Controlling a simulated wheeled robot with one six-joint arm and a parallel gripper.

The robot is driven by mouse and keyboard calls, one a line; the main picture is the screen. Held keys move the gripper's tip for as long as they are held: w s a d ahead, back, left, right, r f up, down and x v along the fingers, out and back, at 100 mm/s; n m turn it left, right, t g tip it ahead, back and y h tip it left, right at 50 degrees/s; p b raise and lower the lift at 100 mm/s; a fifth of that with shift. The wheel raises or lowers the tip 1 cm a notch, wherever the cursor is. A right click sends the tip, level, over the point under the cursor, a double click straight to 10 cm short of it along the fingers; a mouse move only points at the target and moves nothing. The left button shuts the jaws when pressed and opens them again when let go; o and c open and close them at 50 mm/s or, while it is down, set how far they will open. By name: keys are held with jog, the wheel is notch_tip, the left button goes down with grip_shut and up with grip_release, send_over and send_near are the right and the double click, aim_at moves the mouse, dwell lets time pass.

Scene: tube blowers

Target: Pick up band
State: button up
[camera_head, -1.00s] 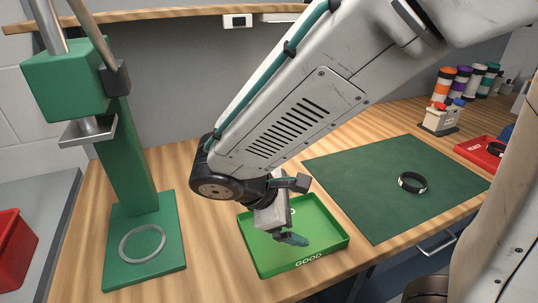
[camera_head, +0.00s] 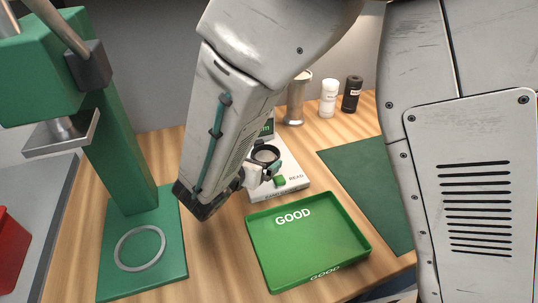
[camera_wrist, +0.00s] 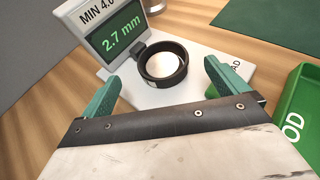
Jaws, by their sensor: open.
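A black ring-shaped band (camera_wrist: 163,63) sits around a pale round disc on the white gauge (camera_wrist: 197,62), with a small dark block at its left side. The band also shows in the head view (camera_head: 266,154), just beyond my gripper. My gripper (camera_wrist: 162,76) is open, with its teal fingers apart on either side of the picture, and the band lies ahead between them. Nothing is held. In the head view my forearm hides most of the gripper and the gauge's left part.
The gauge's display (camera_wrist: 122,38) reads 2.7 mm under "MIN 4.0". A green GOOD tray (camera_head: 308,247) stands in front, looking empty. A green press (camera_head: 120,165) with a metal ring on its base stands at left. Canisters stand behind. A green mat (camera_head: 375,190) lies at right, partly hidden.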

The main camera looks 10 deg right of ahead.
aim_at(262, 155)
jog(key=x, duration=0.4)
jog(key=shift+w+d+f, duration=0.1)
jog(key=shift+d+f, duration=0.05)
jog(key=shift+f, duration=0.15)
jog(key=shift+c, duration=0.2)
jog(key=c, duration=1.1)
jog(key=shift+r, duration=0.15)
